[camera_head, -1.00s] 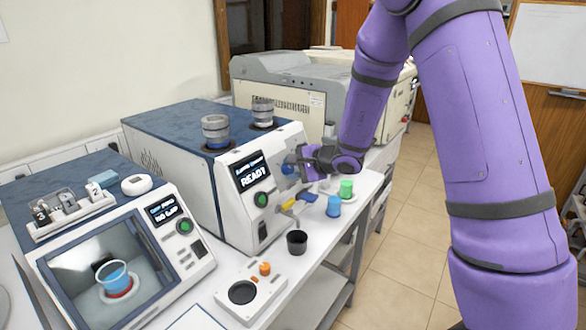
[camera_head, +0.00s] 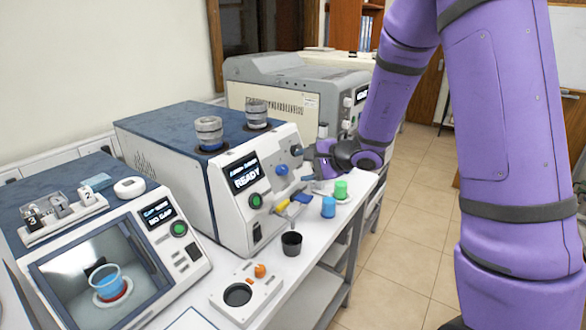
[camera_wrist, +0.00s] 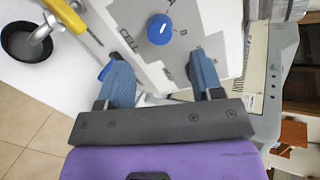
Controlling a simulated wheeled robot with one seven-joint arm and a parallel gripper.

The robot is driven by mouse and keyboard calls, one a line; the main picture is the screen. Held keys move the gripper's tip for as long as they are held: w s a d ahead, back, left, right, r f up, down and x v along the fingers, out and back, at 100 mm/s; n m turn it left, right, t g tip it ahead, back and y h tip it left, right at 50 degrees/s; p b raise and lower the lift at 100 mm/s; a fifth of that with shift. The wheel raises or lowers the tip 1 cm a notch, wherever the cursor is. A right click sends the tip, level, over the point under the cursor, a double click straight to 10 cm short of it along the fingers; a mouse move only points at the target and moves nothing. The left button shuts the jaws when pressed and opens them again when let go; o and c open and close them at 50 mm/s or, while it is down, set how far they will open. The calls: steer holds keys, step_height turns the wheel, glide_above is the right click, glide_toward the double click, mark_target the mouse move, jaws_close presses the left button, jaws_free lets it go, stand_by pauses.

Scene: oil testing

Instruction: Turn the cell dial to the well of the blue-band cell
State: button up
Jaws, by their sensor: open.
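The tester (camera_head: 215,165) has a READY screen and two cells in wells on top. The left cell (camera_head: 209,133) shows a blue band; the right cell (camera_head: 257,114) looks grey, its band unclear. The blue dial (camera_head: 281,169) sits on the sloped front panel. In the wrist view the blue dial (camera_wrist: 160,29) carries a pale mark, beside printed CELL lettering and letters. My gripper (camera_wrist: 156,62) is open and empty, its blue fingers apart and the dial beyond the gap between them. In the head view my gripper (camera_head: 314,168) is right of the dial, apart from it.
A dark knob (camera_head: 296,150) sits above right of the dial. A second machine (camera_head: 120,250) stands left, a large grey one (camera_head: 290,90) behind.

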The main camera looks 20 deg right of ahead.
steer(key=shift+v, duration=2.1)
steer(key=shift+a, duration=0.1)
steer(key=s+a+r+n+g, duration=0.3)
steer(key=s+r+n, duration=0.15)
steer(key=s, duration=0.35)
steer(key=s+a+r+n+g, duration=0.35)
steer(key=s+r, duration=0.25)
steer(key=s, duration=0.2)
steer(key=s+d+r+n+t+h, duration=0.1)
steer(key=s+d+r+n+h, duration=0.1)
steer(key=s, duration=0.5)
steer(key=s+d+r+n+t+h, duration=0.1)
steer(key=s+d+r+n+h, duration=0.2)
steer(key=s+d+h, duration=0.2)
steer(key=s+h, duration=0.1)
steer(key=s, duration=0.1)
steer(key=shift+s+d+n, duration=0.2)
steer(key=shift+s+n, duration=0.1)
steer(key=shift+s, duration=0.05)
